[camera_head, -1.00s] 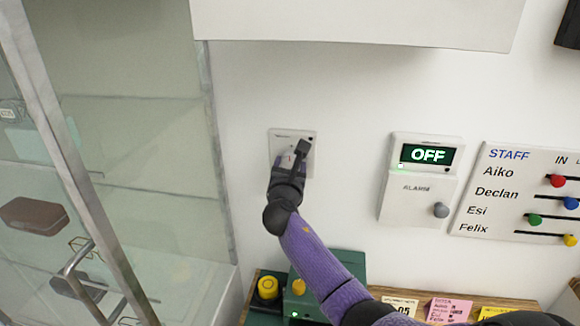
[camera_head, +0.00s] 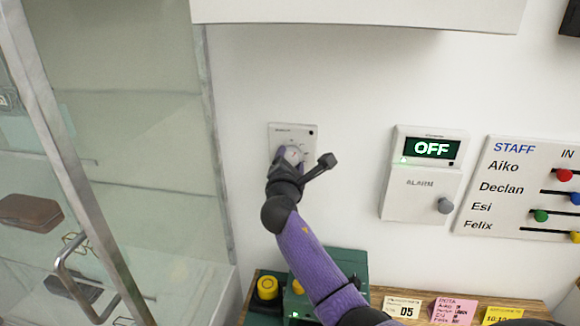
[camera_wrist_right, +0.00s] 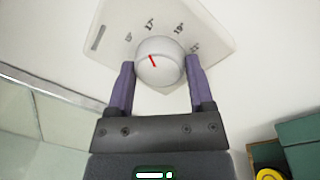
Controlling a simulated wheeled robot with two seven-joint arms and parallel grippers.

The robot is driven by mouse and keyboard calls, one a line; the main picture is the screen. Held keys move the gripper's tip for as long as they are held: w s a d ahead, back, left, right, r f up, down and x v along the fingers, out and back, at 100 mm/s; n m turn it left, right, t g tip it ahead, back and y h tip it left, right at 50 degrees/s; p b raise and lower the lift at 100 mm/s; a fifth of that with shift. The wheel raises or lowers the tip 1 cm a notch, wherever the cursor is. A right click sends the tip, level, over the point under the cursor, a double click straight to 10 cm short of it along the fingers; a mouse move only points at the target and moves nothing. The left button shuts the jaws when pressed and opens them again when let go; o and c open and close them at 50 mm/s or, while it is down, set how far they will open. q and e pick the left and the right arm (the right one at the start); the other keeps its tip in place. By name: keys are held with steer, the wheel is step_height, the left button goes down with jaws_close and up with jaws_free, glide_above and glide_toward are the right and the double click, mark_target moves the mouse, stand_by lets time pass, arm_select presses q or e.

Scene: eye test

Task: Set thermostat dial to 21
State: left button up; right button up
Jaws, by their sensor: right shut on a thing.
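The thermostat is a white wall plate (camera_head: 308,135) on the white wall, with a round white dial (camera_head: 293,154) on it. In the right wrist view the dial (camera_wrist_right: 160,66) bears a red mark that points up and left, toward the 15 to 17 side of the printed scale; the exact reading is unclear. Numbers run along the plate (camera_wrist_right: 208,30) above the dial; the rightmost one is partly hidden and hard to read. My right gripper (camera_wrist_right: 160,62) is shut on the dial, a purple finger on each side. My left gripper is out of view.
Right of the thermostat is an alarm panel (camera_head: 420,185) reading OFF, then a staff board (camera_head: 510,190) with coloured knobs. A glass cabinet (camera_head: 150,150) stands left.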

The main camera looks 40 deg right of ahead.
steer(key=m, duration=0.1)
steer(key=m+b, duration=0.2)
steer(key=m, duration=0.1)
steer(key=shift+f, duration=0.25)
steer(key=m+h+b, duration=0.1)
steer(key=m+b, duration=0.2)
steer(key=m, duration=0.2)
steer(key=shift+m+g, duration=0.4)
steer(key=m+b, duration=0.2)
steer(key=m, duration=0.1)
steer(key=shift+a, duration=0.1)
steer(key=m+b, duration=0.1)
steer(key=m, duration=0.2)
steer(key=shift+w+b, duration=0.1)
steer(key=shift+b, duration=0.3)
steer(key=shift+r+m+g+h+b, duration=0.1)
steer(key=shift+m+g+h+b, duration=0.3)
steer(key=shift+m, duration=1.1)
